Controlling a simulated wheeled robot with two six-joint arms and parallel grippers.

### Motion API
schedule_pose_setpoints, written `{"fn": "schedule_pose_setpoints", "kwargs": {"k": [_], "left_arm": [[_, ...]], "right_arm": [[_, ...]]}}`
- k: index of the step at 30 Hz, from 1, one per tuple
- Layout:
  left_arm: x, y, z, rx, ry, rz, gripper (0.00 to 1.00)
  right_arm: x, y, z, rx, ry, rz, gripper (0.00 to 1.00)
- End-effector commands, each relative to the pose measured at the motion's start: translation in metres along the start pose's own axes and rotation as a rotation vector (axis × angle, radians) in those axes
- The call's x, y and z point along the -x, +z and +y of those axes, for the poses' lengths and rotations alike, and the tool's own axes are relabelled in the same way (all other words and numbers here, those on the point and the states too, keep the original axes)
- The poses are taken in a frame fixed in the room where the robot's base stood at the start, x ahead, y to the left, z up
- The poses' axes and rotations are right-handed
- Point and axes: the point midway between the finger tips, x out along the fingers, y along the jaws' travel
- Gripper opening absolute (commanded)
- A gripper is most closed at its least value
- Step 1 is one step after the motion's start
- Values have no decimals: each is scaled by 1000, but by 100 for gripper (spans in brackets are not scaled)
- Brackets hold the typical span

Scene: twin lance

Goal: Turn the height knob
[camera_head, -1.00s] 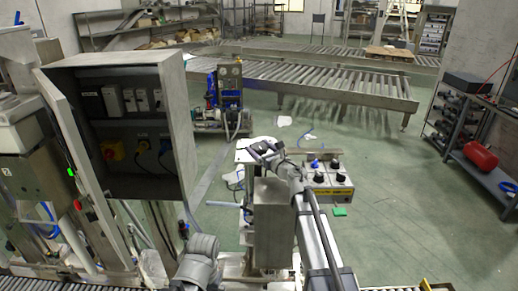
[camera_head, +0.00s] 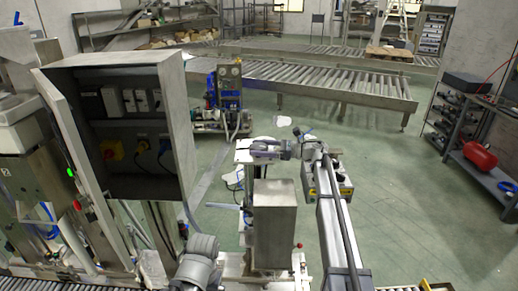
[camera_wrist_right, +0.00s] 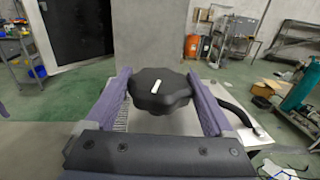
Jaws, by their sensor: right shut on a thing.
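The height knob (camera_wrist_right: 160,92) is a black lobed knob with a white mark on top, seen in the right wrist view. My right gripper (camera_wrist_right: 160,78) is shut on it, with one purple finger at each side. In the head view my right gripper (camera_head: 262,148) reaches left over a small white-topped stand in the middle. The knob is too hidden there to make out. My left gripper is not in view.
An open grey cabinet (camera_head: 115,72) with switches stands at the left. A grey metal box (camera_head: 274,225) on a post stands just in front of the right gripper. Green floor (camera_head: 420,210) to the right is clear.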

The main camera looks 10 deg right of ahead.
Motion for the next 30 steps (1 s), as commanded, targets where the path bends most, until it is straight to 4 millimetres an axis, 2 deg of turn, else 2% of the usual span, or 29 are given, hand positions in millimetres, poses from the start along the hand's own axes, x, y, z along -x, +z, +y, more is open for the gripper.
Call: {"fn": "schedule_pose_setpoints", "kwargs": {"k": [1, 12, 27, 28, 30], "left_arm": [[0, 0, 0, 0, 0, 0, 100], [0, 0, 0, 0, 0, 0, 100], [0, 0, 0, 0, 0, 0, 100], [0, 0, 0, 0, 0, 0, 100], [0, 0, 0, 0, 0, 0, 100]], "right_arm": [[0, 0, -4, 0, 26, 0, 32], [0, 0, -2, 0, 147, -1, 32], [-1, 0, -1, 0, 162, -1, 32], [-1, 0, -1, 0, 162, -1, 89], [-1, 0, 0, 0, 162, -1, 97]]}}
